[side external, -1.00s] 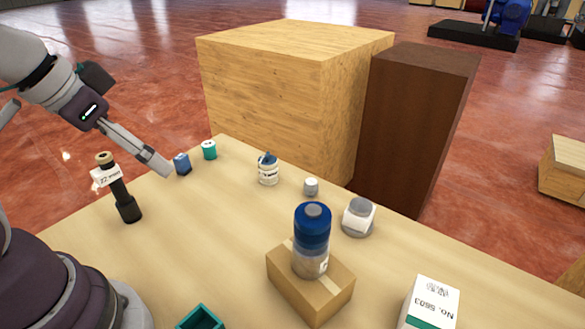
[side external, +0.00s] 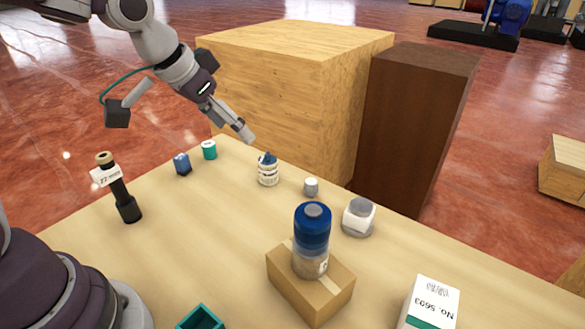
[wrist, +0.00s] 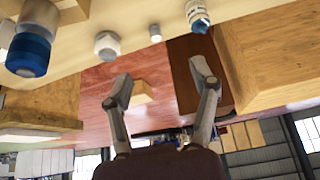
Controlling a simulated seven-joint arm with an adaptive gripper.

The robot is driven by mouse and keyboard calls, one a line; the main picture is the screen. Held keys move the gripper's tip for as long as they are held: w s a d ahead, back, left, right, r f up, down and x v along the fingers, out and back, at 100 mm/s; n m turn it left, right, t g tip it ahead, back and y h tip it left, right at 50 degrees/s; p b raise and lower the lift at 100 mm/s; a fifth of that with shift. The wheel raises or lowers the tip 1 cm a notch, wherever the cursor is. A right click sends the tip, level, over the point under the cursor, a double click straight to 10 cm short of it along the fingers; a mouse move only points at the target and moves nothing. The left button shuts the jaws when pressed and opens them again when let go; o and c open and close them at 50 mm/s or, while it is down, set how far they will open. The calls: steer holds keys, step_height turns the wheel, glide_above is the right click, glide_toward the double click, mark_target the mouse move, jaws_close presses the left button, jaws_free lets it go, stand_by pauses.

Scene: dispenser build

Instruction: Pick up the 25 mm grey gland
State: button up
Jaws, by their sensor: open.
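A small grey cylinder (side external: 311,186) with a pale top stands on the table right of the blue-topped white jar; it also shows in the wrist view (wrist: 155,33). A larger grey piece with a white band (side external: 358,217) stands further right, also in the wrist view (wrist: 107,44). No size mark is readable on either, so I cannot tell which is the 25 mm gland. My gripper (side external: 246,134) is raised above the table's back edge, left of both and apart from them. In the wrist view its fingers (wrist: 160,82) are spread and empty.
The white jar (side external: 268,170) stands near below my gripper. A blue-capped bottle (side external: 312,228) stands on a cardboard box (side external: 310,290) in front of the grey pieces. A wooden crate (side external: 290,70) and a brown block (side external: 415,120) rise behind the table. Blue and teal pieces stand left.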

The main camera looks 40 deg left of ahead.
glide_toward(310, 182)
steer(key=shift+m+h, duration=0.3)
steer(key=shift+m, duration=0.2)
steer(key=x, duration=0.3)
steer(key=a+x, duration=0.1)
steer(key=x, duration=0.1)
steer(key=shift+f, duration=0.1)
steer(key=x, duration=0.5)
steer(key=shift+w+d+f, duration=0.15)
steer(key=shift+w+d, duration=0.05)
steer(key=shift+d, duration=0.1)
steer(key=c, duration=0.9)
